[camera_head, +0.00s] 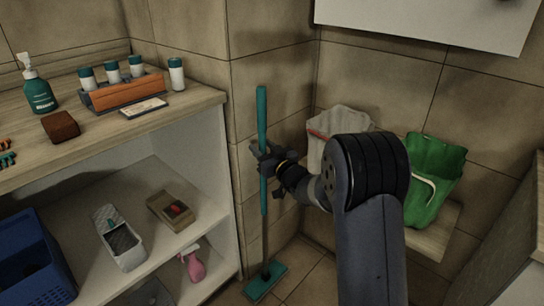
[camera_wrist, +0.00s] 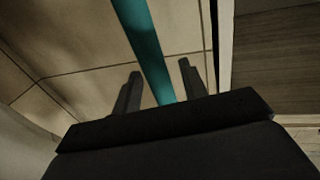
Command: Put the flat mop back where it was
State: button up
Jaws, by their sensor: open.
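The flat mop (camera_head: 263,205) stands nearly upright in the tiled corner beside the shelf unit. It has a teal handle and a flat teal head (camera_head: 266,281) that rests on the floor. My gripper (camera_head: 264,158) is at the upper part of the handle, with a finger to each side of it. In the wrist view the teal handle (camera_wrist: 150,45) passes between the two fingers of my gripper (camera_wrist: 157,85), with a gap showing on both sides. The jaws are open. My arm hides part of the corner behind it.
The shelf unit (camera_head: 180,108) on the left bears a soap bottle (camera_head: 39,92), an orange rack (camera_head: 123,93) and a brown block (camera_head: 61,126). Tiled walls close in the corner.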

jog(key=p+v, duration=0.1)
jog(key=v, duration=1.1)
dwell(1.0)
